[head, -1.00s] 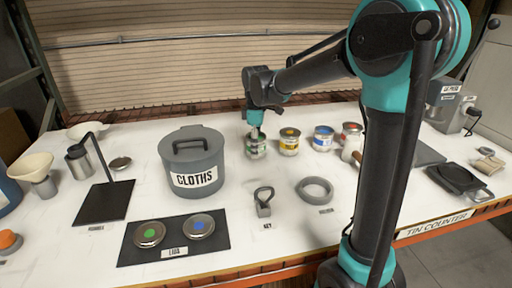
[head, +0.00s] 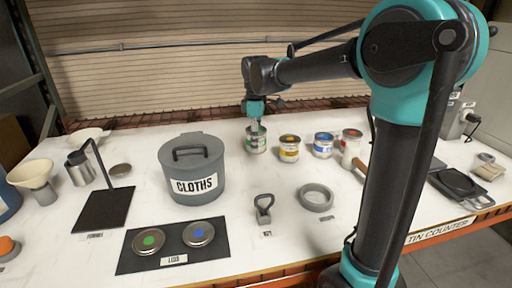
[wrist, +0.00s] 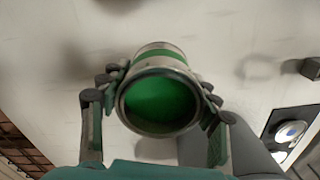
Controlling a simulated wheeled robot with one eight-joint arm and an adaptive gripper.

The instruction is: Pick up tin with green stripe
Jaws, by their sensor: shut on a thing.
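The tin with the green stripe (head: 256,146) is held upright in the head view, a little above the white counter, left of the other tins. In the wrist view the tin (wrist: 160,60) shows its open top with green inside and a green band on its side. My gripper (head: 256,128) is above and around the tin. In the wrist view its fingers (wrist: 160,97) are shut on the tin's left and right sides. The tin's underside is hidden.
The yellow tin (head: 289,150), blue tin (head: 323,146) and red tin (head: 351,143) stand to the right. The grey CLOTHS pot (head: 192,170) is close on the left.

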